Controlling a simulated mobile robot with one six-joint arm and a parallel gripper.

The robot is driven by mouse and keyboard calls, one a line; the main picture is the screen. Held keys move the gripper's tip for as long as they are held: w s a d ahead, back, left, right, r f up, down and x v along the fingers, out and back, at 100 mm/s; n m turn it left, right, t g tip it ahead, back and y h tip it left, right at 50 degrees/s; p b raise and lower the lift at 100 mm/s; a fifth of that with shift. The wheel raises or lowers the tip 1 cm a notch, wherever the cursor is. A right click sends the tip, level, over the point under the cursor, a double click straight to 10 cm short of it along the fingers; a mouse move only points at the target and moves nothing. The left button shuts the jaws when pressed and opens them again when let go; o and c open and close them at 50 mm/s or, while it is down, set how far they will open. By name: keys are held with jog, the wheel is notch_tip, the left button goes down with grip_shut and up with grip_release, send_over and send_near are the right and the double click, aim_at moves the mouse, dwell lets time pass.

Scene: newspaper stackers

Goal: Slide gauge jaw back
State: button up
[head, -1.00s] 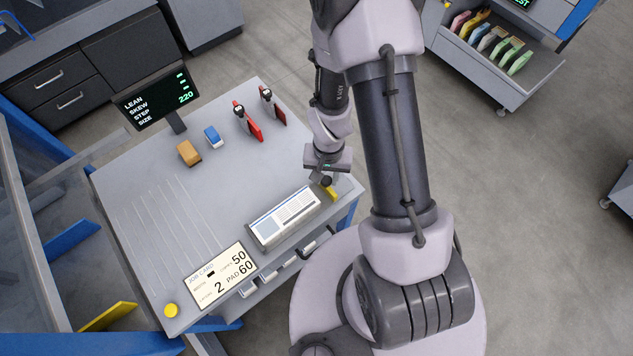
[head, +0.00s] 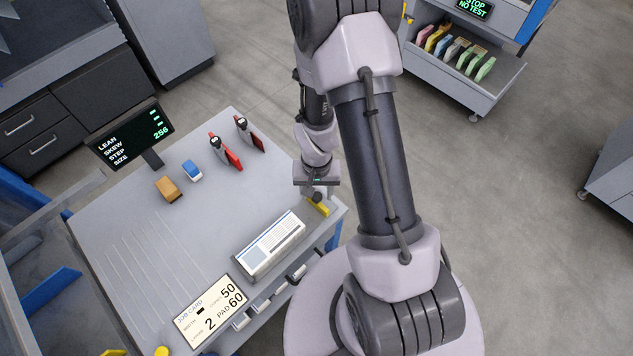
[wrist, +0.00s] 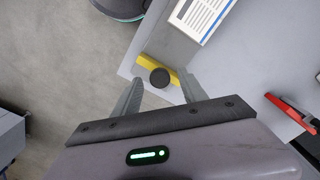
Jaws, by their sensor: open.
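The yellow gauge jaw (head: 318,207) sits at the right end of the grey bench top, just beyond the right end of the newspaper stack (head: 271,243). In the wrist view the jaw (wrist: 148,67) is a yellow bar with a round dark knob (wrist: 160,78) on it, near the bench's corner. My gripper (head: 316,194) is low over the jaw, pointing down. Its two fingers are apart, one on each side of the knob; whether either touches it I cannot tell. The screen (head: 131,136) lists LEAN, SKEW, STEP and SIZE, with SIZE at 256.
An orange block (head: 168,189), a blue block (head: 192,170) and two red tools (head: 226,153) stand along the bench's back. The middle of the bench is clear. A cart (head: 462,80) holds coloured bundles.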

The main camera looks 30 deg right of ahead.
notch_tip(320, 180, up, 17)
jog(key=p, duration=0.5)
notch_tip(320, 180, up, 9)
jog(key=t+b, duration=0.3)
jog(key=b, duration=0.3)
send_over(317, 196)
jog(key=s+a, duration=0.2)
jog(key=a, duration=0.3)
jog(key=s+a+r+t+y+b, duration=0.1)
jog(key=s+a+r, duration=0.1)
jog(key=s+r, duration=0.1)
jog(key=s+a+r+n+t+y+b, duration=0.1)
jog(key=s+a+r+b, duration=0.1)
jog(key=s, duration=0.3)
jog(key=shift+s+a+r+t, duration=0.35)
jog(key=shift+a+r+t, duration=0.05)
jog(key=shift+a, duration=0.1)
